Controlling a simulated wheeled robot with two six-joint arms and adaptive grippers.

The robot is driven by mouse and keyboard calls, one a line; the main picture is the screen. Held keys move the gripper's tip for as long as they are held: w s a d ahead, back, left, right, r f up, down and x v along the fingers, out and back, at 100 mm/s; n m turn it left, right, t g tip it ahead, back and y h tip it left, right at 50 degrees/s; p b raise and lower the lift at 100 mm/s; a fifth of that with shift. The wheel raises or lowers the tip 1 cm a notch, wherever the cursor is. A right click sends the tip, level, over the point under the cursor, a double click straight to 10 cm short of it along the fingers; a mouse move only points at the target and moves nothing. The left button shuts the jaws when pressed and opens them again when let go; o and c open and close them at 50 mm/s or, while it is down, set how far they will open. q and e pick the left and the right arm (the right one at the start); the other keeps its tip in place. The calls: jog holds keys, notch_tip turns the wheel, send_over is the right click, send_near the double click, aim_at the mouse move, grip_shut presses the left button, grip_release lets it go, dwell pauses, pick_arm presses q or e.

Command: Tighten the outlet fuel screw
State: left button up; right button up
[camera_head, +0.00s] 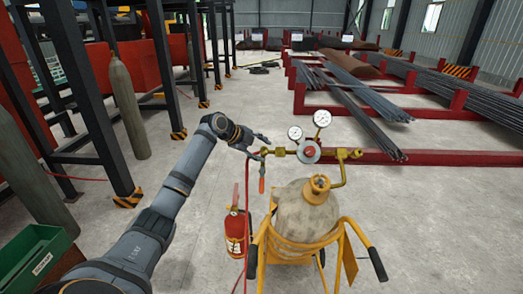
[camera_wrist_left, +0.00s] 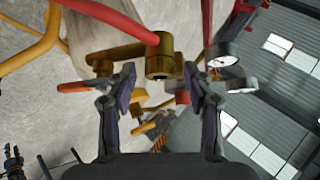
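The brass outlet fitting (camera_head: 279,151) sits at the left end of the regulator (camera_head: 309,151), above the gas cylinder (camera_head: 305,212). I cannot tell which part is the fuel screw. My left gripper (camera_head: 257,141) is beside the fitting's left end in the head view. In the left wrist view my left gripper (camera_wrist_left: 159,76) is open, its fingers on either side of the brass fitting (camera_wrist_left: 160,58) with its red hose (camera_wrist_left: 112,17). Whether they touch it is unclear. Two gauges (camera_wrist_left: 221,58) show to the right there.
The cylinder stands in a yellow cart (camera_head: 346,238) with black handle grips. A fire extinguisher (camera_head: 236,234) is left of it. Black steel frames stand at left, with grey cylinders (camera_head: 129,105). Rebar bundles (camera_head: 365,110) lie on red racks behind. Open floor lies between.

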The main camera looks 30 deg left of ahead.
pick_arm(q)
jog(key=v, duration=1.2)
jog(key=shift+d, duration=0.1)
